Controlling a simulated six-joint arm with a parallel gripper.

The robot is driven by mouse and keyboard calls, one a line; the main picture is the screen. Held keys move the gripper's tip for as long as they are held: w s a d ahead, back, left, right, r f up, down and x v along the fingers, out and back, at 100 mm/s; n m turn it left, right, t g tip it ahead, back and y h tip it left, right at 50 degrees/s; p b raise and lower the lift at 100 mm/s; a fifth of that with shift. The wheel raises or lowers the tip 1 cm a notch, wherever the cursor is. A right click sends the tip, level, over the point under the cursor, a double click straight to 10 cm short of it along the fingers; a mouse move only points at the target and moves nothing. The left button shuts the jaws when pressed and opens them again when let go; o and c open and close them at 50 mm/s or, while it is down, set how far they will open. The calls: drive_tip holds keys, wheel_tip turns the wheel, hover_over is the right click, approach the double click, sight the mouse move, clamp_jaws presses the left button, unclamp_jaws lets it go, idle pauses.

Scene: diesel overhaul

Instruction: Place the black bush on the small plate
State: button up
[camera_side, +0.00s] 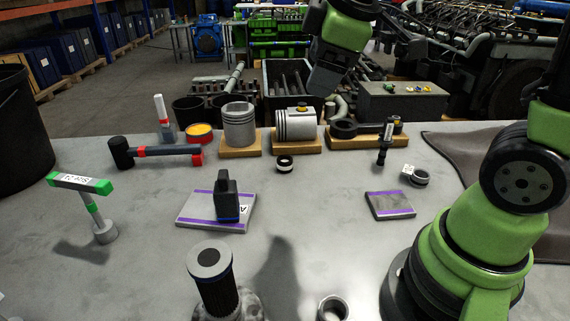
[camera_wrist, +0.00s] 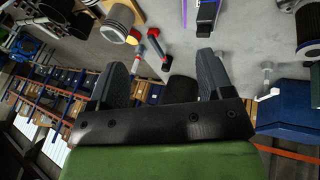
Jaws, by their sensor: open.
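In the side view a small black bush (camera_side: 285,164) with a pale band stands on the grey table, in front of the pistons. The small plate (camera_side: 390,205), grey with purple stripes, lies flat to its right and nearer the camera. Nothing rests on it. My gripper (camera_wrist: 160,60) shows in the wrist view with its two dark fingers spread apart and nothing between their tips. It is apart from the bush and the plate.
A larger purple-striped plate (camera_side: 190,215) bears an upright black block (camera_side: 228,195). A tagged ring (camera_side: 420,177) and a dark upright tool (camera_side: 383,151) stand behind the small plate. A hammer (camera_side: 155,151), pistons (camera_side: 240,126) and a filter (camera_side: 213,280) stand around. Bare table separates the plates.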

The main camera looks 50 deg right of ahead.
drive_tip(key=w+d+f+n+g+h, duration=0.1)
drive_tip(key=w+d+f+n, duration=0.2)
drive_tip(key=w+f+n, duration=0.25)
drive_tip(key=n+g+h, duration=0.1)
drive_tip(key=n, duration=1.2)
approach(285, 158)
drive_tip(key=x, duration=0.4)
drive_tip(key=shift+f, duration=0.25)
drive_tip(key=shift+x, duration=2.9)
drive_tip(key=c, duration=1.2)
